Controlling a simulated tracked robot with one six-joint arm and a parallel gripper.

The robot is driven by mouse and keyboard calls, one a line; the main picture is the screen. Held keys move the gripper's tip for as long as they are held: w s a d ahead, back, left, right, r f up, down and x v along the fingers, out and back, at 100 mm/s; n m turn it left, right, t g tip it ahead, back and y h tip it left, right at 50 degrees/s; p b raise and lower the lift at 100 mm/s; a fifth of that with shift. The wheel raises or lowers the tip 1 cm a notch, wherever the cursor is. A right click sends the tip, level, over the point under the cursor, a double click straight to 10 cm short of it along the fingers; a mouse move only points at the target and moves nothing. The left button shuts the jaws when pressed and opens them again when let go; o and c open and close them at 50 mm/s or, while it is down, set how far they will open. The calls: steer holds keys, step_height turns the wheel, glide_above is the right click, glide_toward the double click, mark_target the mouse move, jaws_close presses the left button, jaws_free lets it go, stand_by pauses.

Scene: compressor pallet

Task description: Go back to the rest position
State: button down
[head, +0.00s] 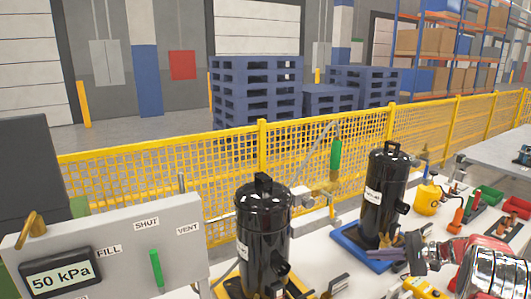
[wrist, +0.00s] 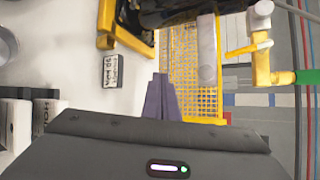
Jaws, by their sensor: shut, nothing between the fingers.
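My gripper (head: 385,246) is at the lower right in the head view, in front of the lower part of a black compressor (head: 383,190) on a blue base (head: 352,240). In the wrist view its two dark purple-grey fingers (wrist: 160,96) lie together, with nothing between them. My gripper looks apart from the compressor, but the exact gap cannot be told. A second black compressor (head: 263,235) stands upright on a yellow base (head: 228,290), left of my gripper.
A panel (head: 110,245) with a 50 kPa gauge (head: 58,274) stands at the front left. A green-handled hose (head: 335,160) hangs behind the compressors. A yellow mesh fence (head: 225,170) runs behind the table. A small labelled block (wrist: 113,70) lies on the white table.

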steer(key=s+a+r+n+h, duration=0.3)
steer(key=s+a, duration=0.4)
steer(key=s, duration=0.6)
steer(key=s+a+r+n+h, duration=0.3)
steer(key=s+a+r+h, duration=0.2)
steer(key=s, duration=0.8)
steer(key=s+a+r+n+h, duration=0.3)
steer(key=s+a+r, duration=0.3)
steer(key=s+a, duration=0.3)
steer(key=s+h, duration=0.1)
steer(key=s, duration=0.3)
steer(key=shift+r+n+g, duration=0.25)
steer(key=shift+n+g, duration=0.05)
steer(key=shift+a, duration=0.15)
